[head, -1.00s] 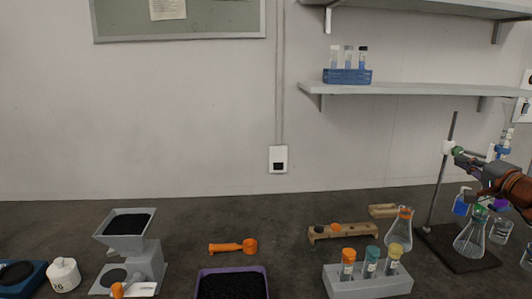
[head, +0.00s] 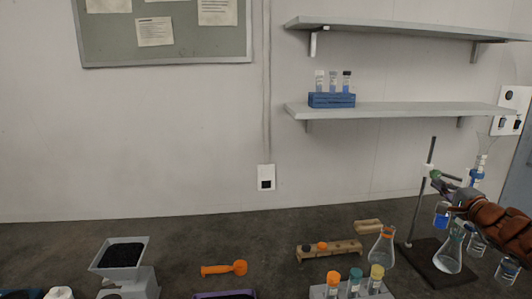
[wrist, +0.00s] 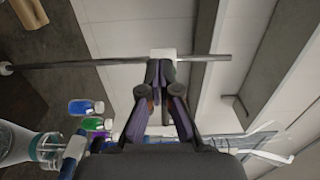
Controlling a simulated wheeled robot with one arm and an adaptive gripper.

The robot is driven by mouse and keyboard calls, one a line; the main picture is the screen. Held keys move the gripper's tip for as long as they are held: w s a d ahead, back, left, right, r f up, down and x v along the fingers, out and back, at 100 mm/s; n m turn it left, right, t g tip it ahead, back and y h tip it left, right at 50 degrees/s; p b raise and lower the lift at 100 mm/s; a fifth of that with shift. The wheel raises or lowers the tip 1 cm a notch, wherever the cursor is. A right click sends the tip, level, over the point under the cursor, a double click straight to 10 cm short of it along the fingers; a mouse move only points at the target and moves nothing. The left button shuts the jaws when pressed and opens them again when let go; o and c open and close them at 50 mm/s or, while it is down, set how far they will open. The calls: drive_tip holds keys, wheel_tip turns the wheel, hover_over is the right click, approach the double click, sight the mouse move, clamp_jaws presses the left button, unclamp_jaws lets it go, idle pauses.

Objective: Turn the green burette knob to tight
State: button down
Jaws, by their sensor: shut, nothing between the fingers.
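The burette stand's upright rod (head: 416,212) rises at the right of the head view. A small green part (head: 435,174), probably the green knob, shows beside the rod, partly hidden by my gripper. The burette (head: 479,165) with blue fittings stands just right of it. My gripper (head: 442,187) is at the stand, partly hidden behind my arm. In the wrist view my gripper (wrist: 161,68) has its fingertips together, in front of the white clamp block (wrist: 164,52) on the rod (wrist: 100,63). I cannot make out the green knob there, nor whether the fingers touch the block.
A conical flask (head: 449,256) stands on the dark stand base (head: 430,275), with bottles of coloured liquid close by. Another flask (head: 381,248) and a wooden rack (head: 330,251) are to the left. A shelf (head: 400,110) is above. The bench between the orange scoop (head: 225,268) and wooden rack is clear.

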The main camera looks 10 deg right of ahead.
drive_tip(key=shift+w+f+b, duration=0.1)
drive_tip(key=shift+w+b, duration=0.45)
drive_tip(key=shift+w, duration=1.1)
drive_tip(key=shift+d, duration=0.15)
drive_tip(key=shift+r+b, duration=0.35)
drive_tip(key=shift+b, duration=0.95)
drive_tip(key=shift+f+b, duration=0.15)
drive_tip(key=shift+b, duration=0.25)
drive_tip(key=s+b, duration=0.2)
drive_tip(key=s, duration=0.4)
drive_tip(key=shift+a, duration=0.45)
